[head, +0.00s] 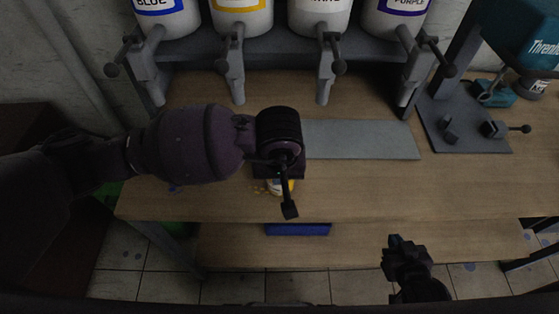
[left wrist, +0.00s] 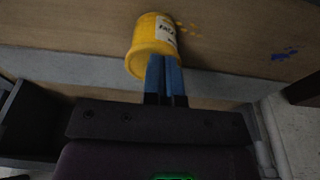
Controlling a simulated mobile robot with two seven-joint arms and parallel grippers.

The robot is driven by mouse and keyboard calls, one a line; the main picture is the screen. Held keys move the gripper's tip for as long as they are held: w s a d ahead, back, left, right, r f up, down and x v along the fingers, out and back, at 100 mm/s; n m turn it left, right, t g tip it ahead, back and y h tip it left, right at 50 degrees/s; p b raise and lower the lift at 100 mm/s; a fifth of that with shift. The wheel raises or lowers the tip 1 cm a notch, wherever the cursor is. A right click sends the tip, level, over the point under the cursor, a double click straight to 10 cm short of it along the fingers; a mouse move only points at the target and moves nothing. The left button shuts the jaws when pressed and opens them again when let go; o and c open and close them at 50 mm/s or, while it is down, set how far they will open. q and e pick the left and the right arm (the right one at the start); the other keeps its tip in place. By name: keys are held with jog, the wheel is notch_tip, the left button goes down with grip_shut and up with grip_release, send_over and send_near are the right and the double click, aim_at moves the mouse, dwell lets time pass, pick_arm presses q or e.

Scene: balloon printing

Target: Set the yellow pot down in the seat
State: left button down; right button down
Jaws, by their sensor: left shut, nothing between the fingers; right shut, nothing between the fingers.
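In the head view only a small part of the pot (head: 274,187) shows beneath my left gripper (head: 289,206). My left gripper's blue fingers (left wrist: 166,80) are shut and empty, close against the pot's near side; I cannot tell whether they touch. My right gripper (head: 398,252) is shut and empty in front of the table, apart from the pot. I cannot make out the seat in either view.
Paint containers labelled blue (head: 163,14) and purple (head: 397,18) stand on a grey rack with valves at the back. A grey plate (head: 360,140) lies on the table. A teal machine on a dark base (head: 465,125) is at right. A blue bin (head: 298,229) sits below.

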pick_arm(q)
jog(key=w, duration=0.3)
jog(key=shift+w+f+p, duration=0.15)
jog(key=shift+w+p, duration=0.1)
jog(key=shift+p, duration=0.2)
jog(key=shift+f, duration=0.25)
jog(key=shift+f+b, duration=0.45)
jog(key=shift+b, duration=0.1)
jog(key=shift+s, duration=0.1)
jog(key=shift+f, duration=0.1)
